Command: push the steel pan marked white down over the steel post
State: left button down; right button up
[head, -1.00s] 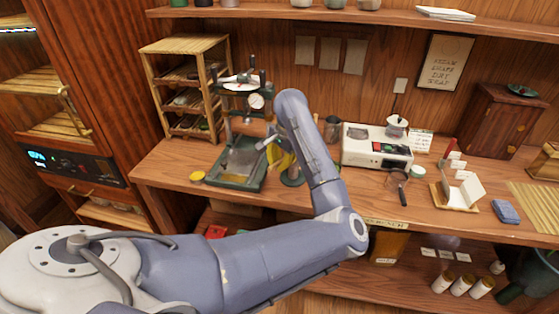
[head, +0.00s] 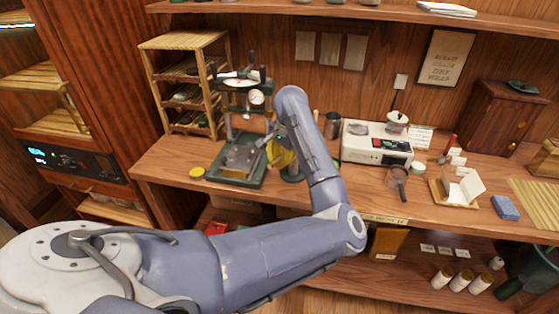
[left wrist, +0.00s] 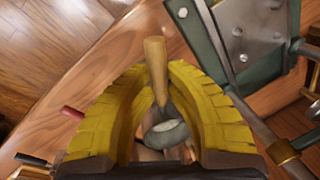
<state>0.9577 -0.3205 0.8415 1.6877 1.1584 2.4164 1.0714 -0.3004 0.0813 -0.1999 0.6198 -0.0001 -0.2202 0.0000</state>
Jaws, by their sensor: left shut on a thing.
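My left gripper (head: 281,156) has yellow fingers and is beside the green press, above a small round green base (head: 291,174). In the left wrist view its fingers (left wrist: 160,110) stand around a grey steel cup-like piece (left wrist: 166,135) with a pale top, and a wooden handle (left wrist: 155,65) shows just beyond. The grey piece may be the pan marked white, but I read no mark on it. The arm and fingers hide most of it in the head view. I cannot make out the steel post or whether the pan touches it. My right gripper is not in view.
The green press (head: 232,170) with its dial stands close on the left. A yellow lid (head: 197,172) lies beside it. A white scale (head: 376,147) and a magnifier (head: 398,178) are on the right. A wooden rack (head: 185,85) stands behind.

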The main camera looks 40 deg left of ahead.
pick_arm(q)
jog(key=shift+f, duration=3.6)
dwell(0.6)
jog(key=c, duration=1.5)
grip_release()
